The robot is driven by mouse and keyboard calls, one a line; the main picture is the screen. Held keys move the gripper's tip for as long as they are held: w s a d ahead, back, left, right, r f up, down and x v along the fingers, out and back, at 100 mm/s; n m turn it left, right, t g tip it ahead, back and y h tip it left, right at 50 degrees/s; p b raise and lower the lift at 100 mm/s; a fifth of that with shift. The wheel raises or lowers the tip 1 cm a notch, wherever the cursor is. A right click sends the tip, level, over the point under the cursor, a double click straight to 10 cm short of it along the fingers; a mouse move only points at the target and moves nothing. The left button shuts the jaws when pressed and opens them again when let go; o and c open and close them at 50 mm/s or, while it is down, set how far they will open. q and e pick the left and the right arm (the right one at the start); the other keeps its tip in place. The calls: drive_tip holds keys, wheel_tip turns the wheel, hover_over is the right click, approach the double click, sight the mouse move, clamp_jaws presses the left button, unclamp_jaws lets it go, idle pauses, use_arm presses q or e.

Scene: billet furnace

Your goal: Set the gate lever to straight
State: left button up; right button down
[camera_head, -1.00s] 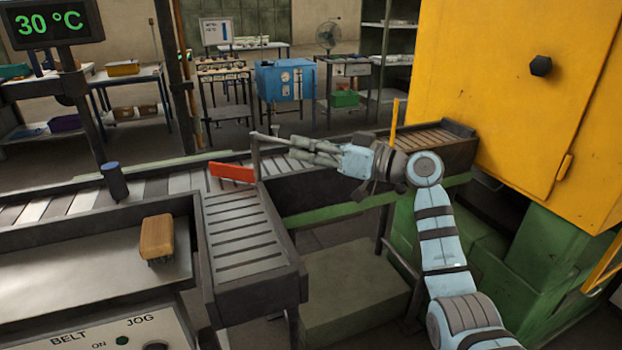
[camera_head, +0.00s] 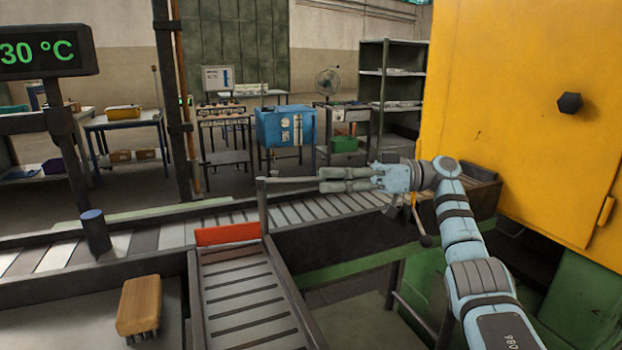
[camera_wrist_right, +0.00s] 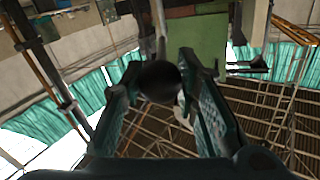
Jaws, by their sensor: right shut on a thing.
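The gate is a red plate (camera_head: 228,234) standing at the mouth of the side chute, beside the roller conveyor. A grey upright post (camera_head: 262,207) rises at its right end. The gate lever (camera_head: 290,180) is a thin grey bar running from the post top to the right, roughly level. My right gripper (camera_head: 322,180) reaches in from the right, with its fingers at the lever's far end. In the right wrist view a dark round knob (camera_wrist_right: 158,80) sits between the two fingers, which are shut on it. My left gripper is out of view.
The side chute (camera_head: 245,295) runs toward me from the conveyor (camera_head: 150,238). A wooden brush (camera_head: 139,305) lies on the left table. A blue-topped post (camera_head: 95,231) stands near the conveyor. The yellow furnace cabinet (camera_head: 520,110) fills the right.

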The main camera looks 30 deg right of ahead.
drive_tip(key=c, duration=1.2)
unclamp_jaws()
drive_tip(key=v, duration=0.7)
drive_tip(key=shift+s+d, duration=0.15)
drive_tip(key=shift+d, duration=0.05)
drive_tip(key=shift+d, duration=0.1)
